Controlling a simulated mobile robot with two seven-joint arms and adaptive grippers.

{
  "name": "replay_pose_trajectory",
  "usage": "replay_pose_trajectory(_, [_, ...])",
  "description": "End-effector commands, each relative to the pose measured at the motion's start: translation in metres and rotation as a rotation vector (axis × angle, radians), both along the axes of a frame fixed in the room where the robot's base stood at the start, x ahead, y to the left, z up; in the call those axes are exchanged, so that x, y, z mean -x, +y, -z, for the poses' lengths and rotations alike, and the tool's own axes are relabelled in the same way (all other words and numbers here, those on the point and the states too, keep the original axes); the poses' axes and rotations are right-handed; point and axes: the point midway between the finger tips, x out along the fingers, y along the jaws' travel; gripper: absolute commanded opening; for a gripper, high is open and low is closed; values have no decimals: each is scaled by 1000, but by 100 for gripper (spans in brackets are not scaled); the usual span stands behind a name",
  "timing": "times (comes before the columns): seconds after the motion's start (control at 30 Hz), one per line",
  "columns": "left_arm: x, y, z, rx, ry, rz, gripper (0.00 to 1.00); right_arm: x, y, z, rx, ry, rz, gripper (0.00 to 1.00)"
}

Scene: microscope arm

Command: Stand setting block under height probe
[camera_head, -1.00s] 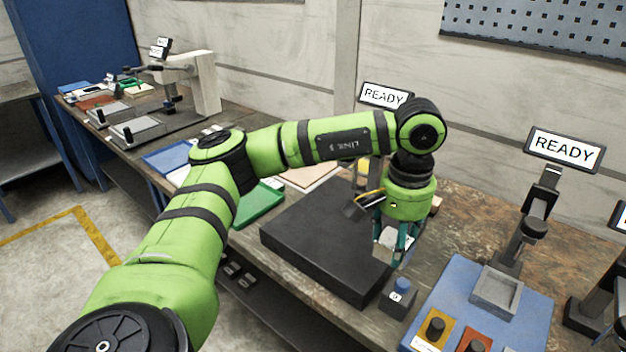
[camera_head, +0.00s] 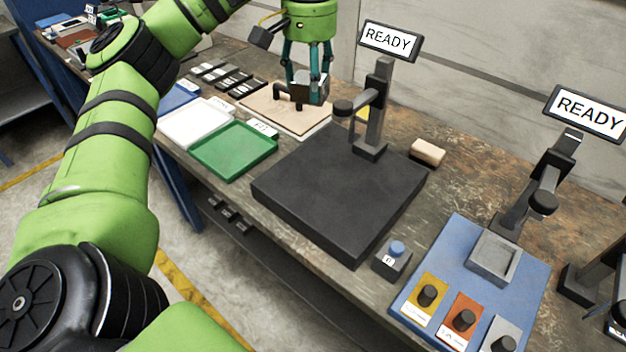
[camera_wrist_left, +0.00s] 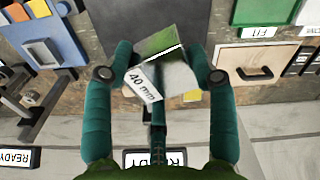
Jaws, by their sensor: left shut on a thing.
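My left gripper (camera_head: 308,88) is shut on a silvery block, the setting block (camera_wrist_left: 146,84), whose label reads 40 mm in the left wrist view. The block looks tilted between the fingers there. In the head view the gripper is above a tan wooden board, to the left of the height probe (camera_head: 345,107). The probe hangs from a dark post (camera_head: 376,115) at the back of a black plate (camera_head: 340,195). The plate surface under the probe is bare. A READY display (camera_head: 389,41) tops the post. My right gripper is not in view.
The wooden board (camera_head: 262,107) has a dark handle. A green tray (camera_head: 233,150) and white tray (camera_head: 195,122) lie left of the plate. A tan block (camera_head: 428,152), a small blue-knobbed block (camera_head: 394,258) and a blue board (camera_head: 440,262) with a second stand are to the right.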

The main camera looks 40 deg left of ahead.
Motion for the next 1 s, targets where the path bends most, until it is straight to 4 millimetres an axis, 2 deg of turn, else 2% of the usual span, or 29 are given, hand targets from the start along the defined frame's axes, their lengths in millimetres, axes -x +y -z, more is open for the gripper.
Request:
replay_pose_trajectory(0.03, [0,0,18,2,3,2,0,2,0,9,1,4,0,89])
replay_pose_trajectory(0.2, [0,0,58,3,1,2,0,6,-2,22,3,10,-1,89])
replay_pose_trajectory(0.33, [1,0,85,2,2,0,0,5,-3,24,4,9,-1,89])
replay_pose_trajectory(0.7, [1,0,166,0,1,-1,0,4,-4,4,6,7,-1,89])
replay_pose_trajectory(0.9, [0,0,196,0,-2,-1,0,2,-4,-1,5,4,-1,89])
replay_pose_trajectory(1.0, [-1,0,202,1,-6,-1,0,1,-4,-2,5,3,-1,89])
